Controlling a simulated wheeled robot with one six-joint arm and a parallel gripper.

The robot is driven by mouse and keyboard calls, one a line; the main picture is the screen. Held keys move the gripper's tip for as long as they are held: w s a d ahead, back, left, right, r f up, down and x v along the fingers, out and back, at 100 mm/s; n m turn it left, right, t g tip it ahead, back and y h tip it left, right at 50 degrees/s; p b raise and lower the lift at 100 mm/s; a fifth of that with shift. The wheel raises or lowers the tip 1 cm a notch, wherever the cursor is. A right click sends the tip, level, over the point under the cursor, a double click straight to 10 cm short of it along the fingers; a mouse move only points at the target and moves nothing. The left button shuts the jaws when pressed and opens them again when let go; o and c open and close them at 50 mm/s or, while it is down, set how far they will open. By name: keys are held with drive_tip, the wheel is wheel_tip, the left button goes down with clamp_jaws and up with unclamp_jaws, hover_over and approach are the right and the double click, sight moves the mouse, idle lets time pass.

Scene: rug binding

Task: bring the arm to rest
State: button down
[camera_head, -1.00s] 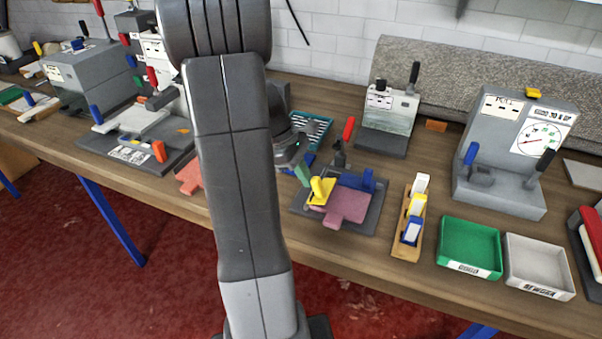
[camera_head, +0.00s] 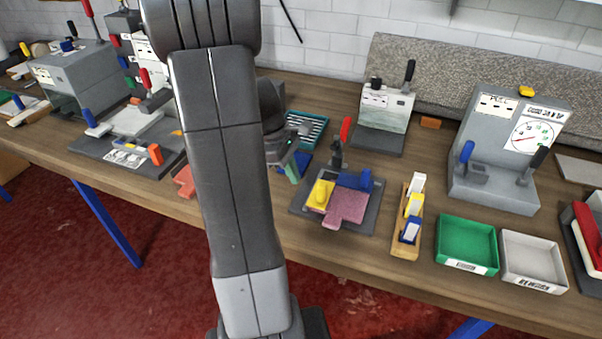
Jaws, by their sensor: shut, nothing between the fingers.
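My gripper (camera_head: 292,173) shows only in part beside my large grey arm, which hides much of the middle left. Its green fingertips are shut and empty, above the bench to the left of a dark fixture plate. On that fixture (camera_head: 297,208) lie a yellow block (camera_head: 319,195), a pink T-shaped piece (camera_head: 346,208) and a blue block (camera_head: 354,180). A red-handled lever (camera_head: 345,130) stands at its back. The gripper appears apart from the yellow block.
A wooden rack (camera_head: 405,250) with upright tags, a green tray (camera_head: 467,243) and a white tray (camera_head: 533,261) stand right. A grey dial machine (camera_head: 500,150) and a smaller machine (camera_head: 385,112) stand behind. A teal slotted tray (camera_head: 306,128) lies behind the gripper.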

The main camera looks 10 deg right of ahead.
drive_tip(key=d+v, duration=0.1)
drive_tip(key=v, duration=0.8)
drive_tip(key=shift+s+r, duration=0.3)
approach(311, 198)
drive_tip(key=shift+w+a+f, duration=0.15)
drive_tip(key=shift+a+f, duration=0.05)
drive_tip(key=shift+f, duration=0.35)
drive_tip(key=shift+w+a+f, duration=0.15)
drive_tip(key=shift+a+f, duration=0.1)
drive_tip(key=shift+f, duration=0.25)
drive_tip(key=d, duration=0.1)
drive_tip(key=s+d, duration=0.1)
drive_tip(key=s+d+b, duration=0.1)
drive_tip(key=shift+s+d+f, duration=0.25)
drive_tip(key=shift+d+f, duration=0.05)
drive_tip(key=shift+d, duration=0.05)
drive_tip(key=shift+w+a, duration=0.3)
drive_tip(key=shift+a, duration=0.1)
